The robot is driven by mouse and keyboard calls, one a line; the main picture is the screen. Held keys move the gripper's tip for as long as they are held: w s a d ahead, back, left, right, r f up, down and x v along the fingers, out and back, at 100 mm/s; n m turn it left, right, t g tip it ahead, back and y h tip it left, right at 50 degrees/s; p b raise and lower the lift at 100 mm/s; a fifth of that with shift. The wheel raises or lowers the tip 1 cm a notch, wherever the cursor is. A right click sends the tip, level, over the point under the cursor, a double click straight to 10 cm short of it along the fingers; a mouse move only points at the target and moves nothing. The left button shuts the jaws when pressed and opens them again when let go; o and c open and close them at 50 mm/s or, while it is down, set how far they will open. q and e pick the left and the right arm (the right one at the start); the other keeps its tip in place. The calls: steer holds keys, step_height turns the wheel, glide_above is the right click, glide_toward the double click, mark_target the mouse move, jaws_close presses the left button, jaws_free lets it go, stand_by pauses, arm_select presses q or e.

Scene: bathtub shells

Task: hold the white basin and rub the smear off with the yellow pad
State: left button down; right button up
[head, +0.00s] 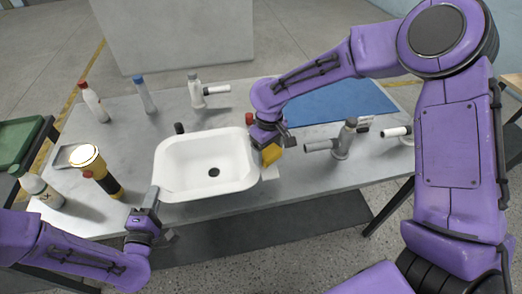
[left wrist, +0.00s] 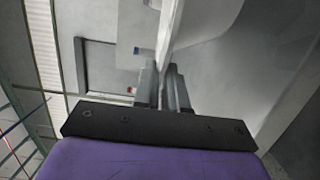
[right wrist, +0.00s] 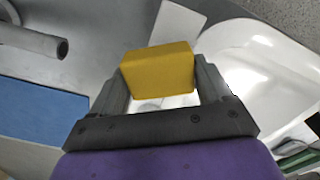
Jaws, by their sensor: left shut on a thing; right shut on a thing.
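The white basin (head: 207,165) sits on the grey table, with a dark drain hole in its floor. My left gripper (head: 152,200) is shut on the basin's near left rim; the rim also shows between its fingers in the left wrist view (left wrist: 172,25). My right gripper (head: 268,140) is shut on the yellow pad (head: 271,154) beside the basin's right rim. The pad (right wrist: 158,72) spans the fingers in the right wrist view, with the basin (right wrist: 265,75) to its right. I cannot make out a smear on the basin.
Another grey tap (head: 342,140) and a blue mat (head: 335,101) are to the right. A small white card (head: 270,173) lies by the basin's right side.

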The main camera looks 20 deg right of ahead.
steer(key=shift+s+a, duration=0.15)
steer(key=shift+s, duration=0.65)
steer(key=shift+w+a, duration=0.2)
steer(key=shift+a, duration=0.65)
steer(key=shift+w+a, duration=0.2)
steer(key=shift+a, duration=0.65)
steer(key=shift+s+d, duration=0.15)
steer(key=shift+d, duration=0.65)
steer(key=shift+s+d, duration=0.15)
steer(key=shift+d, duration=0.6)
steer(key=shift+d+r, duration=0.2)
steer(key=shift+f, duration=0.1)
steer(key=shift+r, duration=3.15)
